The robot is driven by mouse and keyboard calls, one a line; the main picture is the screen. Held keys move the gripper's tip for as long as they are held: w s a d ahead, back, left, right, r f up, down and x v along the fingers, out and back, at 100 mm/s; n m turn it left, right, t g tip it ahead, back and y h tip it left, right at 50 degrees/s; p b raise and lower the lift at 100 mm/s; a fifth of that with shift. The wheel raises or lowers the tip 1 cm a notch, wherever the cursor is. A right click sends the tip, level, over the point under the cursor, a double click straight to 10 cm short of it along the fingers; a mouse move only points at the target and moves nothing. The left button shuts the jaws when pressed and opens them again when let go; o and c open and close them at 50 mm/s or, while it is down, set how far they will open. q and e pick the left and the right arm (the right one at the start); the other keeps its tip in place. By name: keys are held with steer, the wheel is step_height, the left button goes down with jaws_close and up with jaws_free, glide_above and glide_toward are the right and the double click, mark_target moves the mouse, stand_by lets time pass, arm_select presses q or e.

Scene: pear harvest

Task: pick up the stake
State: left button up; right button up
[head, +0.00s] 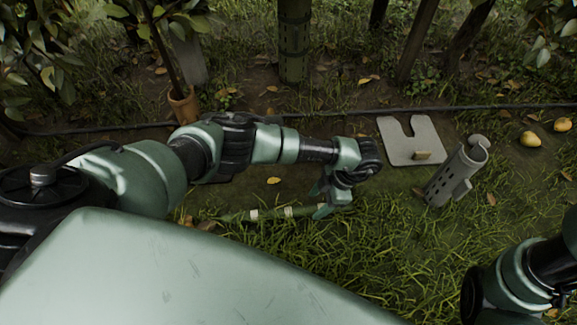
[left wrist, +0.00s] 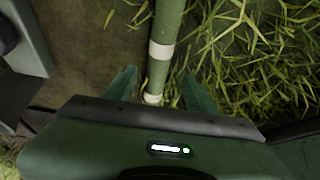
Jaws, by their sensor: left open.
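The stake (head: 238,216) is a green pole with pale bands, lying on the grass below my left arm in the head view. Its right end is hidden at the gripper. In the left wrist view the stake (left wrist: 167,25) runs down from the top edge into the space between the two fingers. My left gripper (head: 322,203) points down over the stake near its right-hand band. The gripper (left wrist: 160,85) is open, with one finger on each side of the stake. I cannot tell whether either finger touches it. My right gripper is out of view.
Two yellow pears (head: 529,139) lie farther right. A dark hose (head: 440,108) crosses the ground behind. Trunks and a terracotta pot (head: 184,106) stand at the back. Grass in front is open.

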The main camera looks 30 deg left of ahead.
mark_target(310, 208)
arm_select(q)
steer(key=b+x, duration=0.3)
steer(key=x, duration=0.1)
steer(key=shift+a+f, duration=0.15)
steer(key=shift+f, duration=0.25)
steer(key=shift+r, duration=0.1)
jaws_close()
